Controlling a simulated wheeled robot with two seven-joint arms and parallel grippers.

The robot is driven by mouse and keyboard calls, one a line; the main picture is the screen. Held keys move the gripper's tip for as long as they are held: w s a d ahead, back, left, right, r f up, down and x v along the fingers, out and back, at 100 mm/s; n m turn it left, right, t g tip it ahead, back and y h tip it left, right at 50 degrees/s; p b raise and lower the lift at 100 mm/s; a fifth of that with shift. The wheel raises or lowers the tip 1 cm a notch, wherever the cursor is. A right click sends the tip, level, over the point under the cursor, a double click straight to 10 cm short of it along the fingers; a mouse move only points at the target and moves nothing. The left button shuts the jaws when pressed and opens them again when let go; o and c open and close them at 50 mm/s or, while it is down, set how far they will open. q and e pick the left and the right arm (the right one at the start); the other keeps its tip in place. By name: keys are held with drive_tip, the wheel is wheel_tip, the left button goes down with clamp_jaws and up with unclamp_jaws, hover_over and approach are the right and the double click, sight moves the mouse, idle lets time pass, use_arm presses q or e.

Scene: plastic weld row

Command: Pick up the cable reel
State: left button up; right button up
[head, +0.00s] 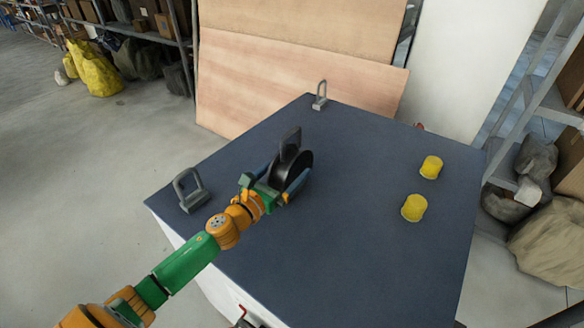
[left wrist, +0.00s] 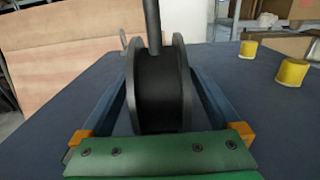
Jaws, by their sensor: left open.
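The cable reel (head: 299,173) is black with two round flanges and stands upright on its rims on the dark table (head: 350,250). A grey upright piece shows at the reel in the head view. In the left wrist view the reel (left wrist: 160,90) fills the middle. My left gripper (head: 280,182) is open at the reel, its blue fingers reaching along both sides of it. In the left wrist view the left gripper (left wrist: 163,98) has one finger outside each flange. I cannot tell whether the fingers touch it. My right gripper is not in view.
Two yellow cylinders, one nearer (head: 414,208) and one farther (head: 431,167), stand on the right of the table. A grey padlock-shaped piece (head: 190,190) is at the left edge, another (head: 320,96) at the far corner. Wooden boards (head: 290,80) lean behind. The table's front is clear.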

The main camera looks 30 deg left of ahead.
sight(285, 160)
use_arm(q)
drive_tip(key=shift+w+d, duration=0.15)
drive_tip(key=shift+w, duration=0.65)
clamp_jaws()
drive_tip(key=shift+r, duration=0.1)
drive_tip(key=shift+w+r, duration=0.1)
drive_tip(key=shift+r, duration=0.1)
wheel_tip(285, 160, up, 4)
drive_tip(key=shift+d+f+p, duration=0.15)
drive_tip(key=shift+f+p, duration=0.1)
drive_tip(key=shift+p, duration=0.5)
drive_tip(key=s+d+r+p, duration=0.2)
drive_tip(key=s+d+r, duration=0.7)
drive_tip(key=d, duration=0.1)
drive_tip(key=shift+d+p, duration=0.2)
drive_tip(key=shift+p, duration=0.2)
